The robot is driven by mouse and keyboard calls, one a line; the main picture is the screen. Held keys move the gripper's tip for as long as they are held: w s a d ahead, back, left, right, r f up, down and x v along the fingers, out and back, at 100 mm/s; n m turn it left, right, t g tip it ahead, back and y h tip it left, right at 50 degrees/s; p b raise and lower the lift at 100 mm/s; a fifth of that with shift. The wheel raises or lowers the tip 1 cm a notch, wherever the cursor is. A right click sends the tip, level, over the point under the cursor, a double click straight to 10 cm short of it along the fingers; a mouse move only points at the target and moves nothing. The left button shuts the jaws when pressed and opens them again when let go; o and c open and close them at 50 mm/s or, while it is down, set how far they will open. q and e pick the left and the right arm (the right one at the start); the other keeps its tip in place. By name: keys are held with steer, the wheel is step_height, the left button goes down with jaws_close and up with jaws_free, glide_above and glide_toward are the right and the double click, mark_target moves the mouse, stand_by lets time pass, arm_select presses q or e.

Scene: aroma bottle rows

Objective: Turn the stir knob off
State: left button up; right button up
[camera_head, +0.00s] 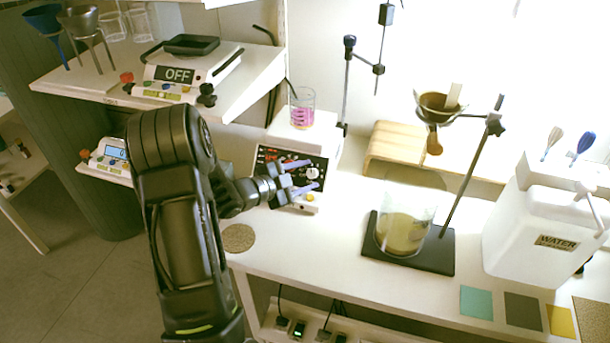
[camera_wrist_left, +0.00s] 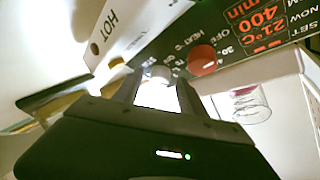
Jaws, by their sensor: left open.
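The white hot-plate stirrer (camera_head: 308,138) stands at the back left of the bench, with a dark control panel (camera_head: 269,154) facing front. In the left wrist view the panel (camera_wrist_left: 230,30) shows lit red readings and a red knob (camera_wrist_left: 202,62) by the heat marking. A grey knob (camera_wrist_left: 159,72), apparently the stir knob, lies between the fingers of my left gripper (camera_wrist_left: 158,90). In the head view my left gripper (camera_head: 303,177) is open in front of the panel and hides part of it. I cannot tell whether a finger touches the knob. My right gripper is out of view.
A beaker of pink liquid (camera_head: 302,108) stands on the stirrer. A shelf above left holds a device marked OFF (camera_head: 178,73) and funnels. To the right are a beaker on a dark stand base (camera_head: 405,222) and a white water container (camera_head: 535,230).

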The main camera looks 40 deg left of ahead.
arm_select(q)
steer(key=shift+c, duration=0.4)
jaws_close()
steer(key=shift+f+n+t+y+b, duration=0.35)
steer(key=shift+n+b, duration=0.35)
steer(key=shift+b, duration=0.45)
steer(key=n+y+b, duration=0.2)
steer(key=n+b, duration=0.2)
steer(key=d+n+t+y+b, duration=0.1)
steer(key=n+y+b, duration=0.1)
steer(key=n+b, duration=0.2)
steer(key=n+y+b, duration=0.2)
steer(key=n+b, duration=0.1)
steer(key=b, duration=0.2)
steer(key=shift+d+f+n+t+y, duration=0.25)
steer(key=shift+n+t+y, duration=0.1)
steer(key=shift+n, duration=0.05)
steer(key=n+y+b, duration=0.1)
steer(key=n+y, duration=0.1)
steer(key=n, duration=0.1)
steer(key=shift+d+r+g+b, duration=0.15)
steer(key=shift+g+b, duration=0.2)
steer(key=shift+g, duration=0.05)
steer(key=shift+w+r+n+g+y+b, duration=0.15)
steer(key=shift+n+g+y, duration=0.3)
steer(key=shift+n, duration=0.65)
steer(key=shift+s+n+g+y+b, duration=0.2)
steer(key=shift+n+y, duration=0.45)
steer(key=shift+n, duration=0.45)
